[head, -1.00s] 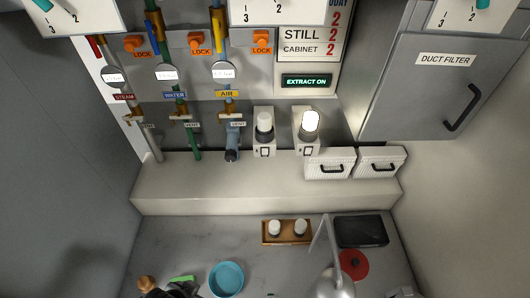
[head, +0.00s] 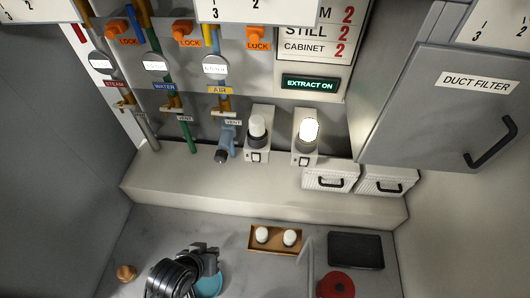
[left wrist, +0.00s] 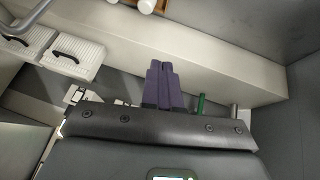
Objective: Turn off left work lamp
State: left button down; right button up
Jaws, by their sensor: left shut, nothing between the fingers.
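Two work lamps stand side by side on the pale ledge (head: 270,192). The left work lamp (head: 257,128) has a white bulb that looks unlit, with a small switch on its box front. The right work lamp (head: 308,131) glows brightly. My left gripper (head: 206,250) is low in the head view, in front of the ledge and apart from both lamps. In the left wrist view its dark fingers (left wrist: 163,86) are together with nothing between them. The gripper body hides most of the lamp area there. My right gripper is not in view.
White baskets (head: 331,178) stand right of the lamps. The worktop holds a wooden tray (head: 260,249) with white items, a blue bowl (head: 209,286), a black tray (head: 355,251) and a red disc (head: 336,285).

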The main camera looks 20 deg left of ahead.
pick_arm(q)
jog(key=w+d+f+n+t+y+b, duration=0.1)
jog(key=w+d+n+t+y+b, duration=0.1)
jog(key=w+n+t+b, duration=0.4)
jog(key=w+d+n+t+y+b, duration=0.2)
jog(key=w+n+t+b, duration=0.4)
jog(key=w+n+b, duration=0.5)
jog(key=shift+w+f+t+y+b, duration=0.3)
jog(key=shift+f+b, duration=0.05)
jog(key=shift+b, duration=2.65)
jog(key=p, duration=0.2)
send_near(255, 157)
jog(key=x, duration=0.6)
jog(key=shift+w, duration=0.4)
